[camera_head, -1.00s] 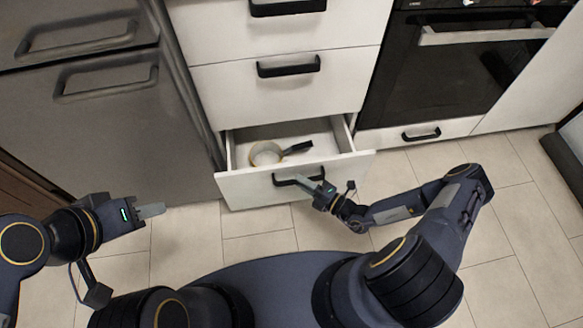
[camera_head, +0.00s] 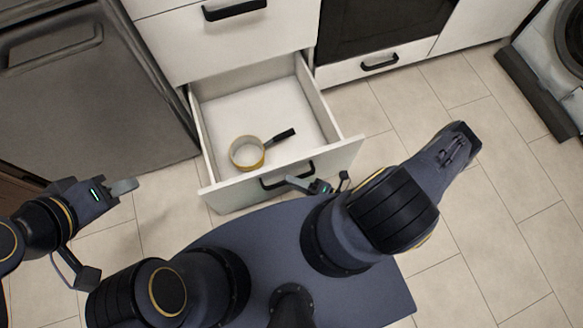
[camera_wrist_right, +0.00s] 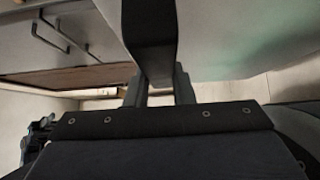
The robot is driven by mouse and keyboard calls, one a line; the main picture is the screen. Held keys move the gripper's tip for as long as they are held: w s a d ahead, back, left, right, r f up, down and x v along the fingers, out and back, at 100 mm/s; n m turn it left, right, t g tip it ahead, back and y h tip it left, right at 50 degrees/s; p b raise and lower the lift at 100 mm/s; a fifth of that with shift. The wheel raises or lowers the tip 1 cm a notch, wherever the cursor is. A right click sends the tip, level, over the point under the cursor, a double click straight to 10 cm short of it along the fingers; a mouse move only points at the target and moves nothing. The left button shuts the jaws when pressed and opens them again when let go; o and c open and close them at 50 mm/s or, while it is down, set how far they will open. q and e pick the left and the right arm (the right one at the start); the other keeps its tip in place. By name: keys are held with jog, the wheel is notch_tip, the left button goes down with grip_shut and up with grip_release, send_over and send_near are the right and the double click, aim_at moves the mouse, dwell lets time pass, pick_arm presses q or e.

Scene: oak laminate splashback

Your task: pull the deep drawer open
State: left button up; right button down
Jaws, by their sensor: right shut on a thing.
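The deep drawer (camera_head: 335,163) is the lowest white drawer in the head view. It is pulled well out, with most of its white inside showing. My right gripper (camera_head: 296,181) is shut on the drawer's black handle (camera_head: 272,183). In the right wrist view the dark handle (camera_wrist_right: 150,40) runs down between the fingers of my right gripper (camera_wrist_right: 160,88). My left gripper (camera_head: 135,186) hangs at the left, over the floor, away from the drawer; its fingers overlap and I cannot tell whether they are apart.
A pan (camera_head: 247,153) with a yellow rim and dark handle lies in the drawer near its front. A grey appliance (camera_head: 95,110) stands left of the drawer, an oven (camera_head: 372,25) right of it. Tiled floor (camera_head: 500,180) is clear at the right.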

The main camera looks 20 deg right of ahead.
jog(key=shift+s, duration=0.3)
jog(key=c, duration=1.2)
grip_release()
jog(key=shift+c, duration=0.2)
jog(key=v, duration=0.7)
jog(key=shift+s+d, duration=0.3)
jog(key=shift+d, duration=0.05)
